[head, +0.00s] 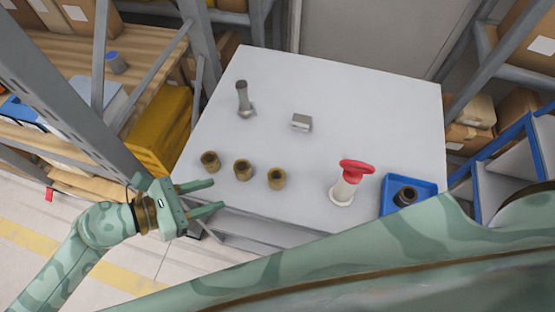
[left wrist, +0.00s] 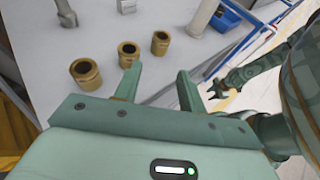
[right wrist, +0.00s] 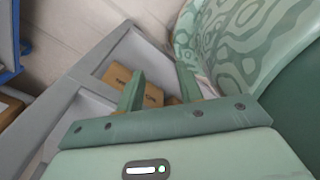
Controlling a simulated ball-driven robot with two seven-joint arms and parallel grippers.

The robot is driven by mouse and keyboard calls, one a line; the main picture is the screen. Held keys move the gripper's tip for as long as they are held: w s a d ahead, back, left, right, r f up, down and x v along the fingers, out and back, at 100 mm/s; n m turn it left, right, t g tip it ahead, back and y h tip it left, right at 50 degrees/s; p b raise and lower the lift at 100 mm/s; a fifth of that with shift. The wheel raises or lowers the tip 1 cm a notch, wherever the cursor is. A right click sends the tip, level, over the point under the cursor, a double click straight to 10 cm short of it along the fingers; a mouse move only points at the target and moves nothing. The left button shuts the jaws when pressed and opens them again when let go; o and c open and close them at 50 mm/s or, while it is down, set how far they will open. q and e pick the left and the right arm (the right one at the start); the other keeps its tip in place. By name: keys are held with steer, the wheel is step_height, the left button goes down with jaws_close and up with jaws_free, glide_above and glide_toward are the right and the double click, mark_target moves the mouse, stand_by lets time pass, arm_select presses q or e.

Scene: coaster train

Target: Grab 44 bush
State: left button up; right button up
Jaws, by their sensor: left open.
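Three brass bushes stand in a row near the table's front left: a left one (head: 210,161), a middle one (head: 243,170) and a right one (head: 277,179). They also show in the left wrist view, near (left wrist: 86,73), middle (left wrist: 129,54) and far (left wrist: 160,43). No size marking is readable on them. My left gripper (head: 217,196) is open and empty, at the table's front left edge, in front of the bushes and apart from them. My right gripper (right wrist: 160,76) is open and empty in the right wrist view, away from the bushes.
On the grey table (head: 380,120) stand a grey bolt-like part (head: 243,98), a small metal block (head: 301,122) and a red-handled white tool (head: 347,183). A blue tray (head: 424,190) at right holds a dark ring (head: 405,196). Shelving flanks both sides. The table's back right is clear.

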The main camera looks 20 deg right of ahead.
mark_target(269, 179)
arm_select(q)
steer(key=x, duration=0.9)
steer(key=shift+s+d, duration=0.1)
steer(key=shift+d+f, duration=0.25)
steer(key=shift+d, duration=0.25)
steer(key=b+x, duration=0.1)
steer(key=x, duration=0.4)
steer(key=shift+f, duration=0.15)
steer(key=c, duration=0.7)
arm_select(e)
steer(key=shift+a+f, duration=0.25)
steer(key=shift+a, duration=0.3)
steer(key=shift+a+f, duration=0.25)
steer(key=shift+a, duration=0.25)
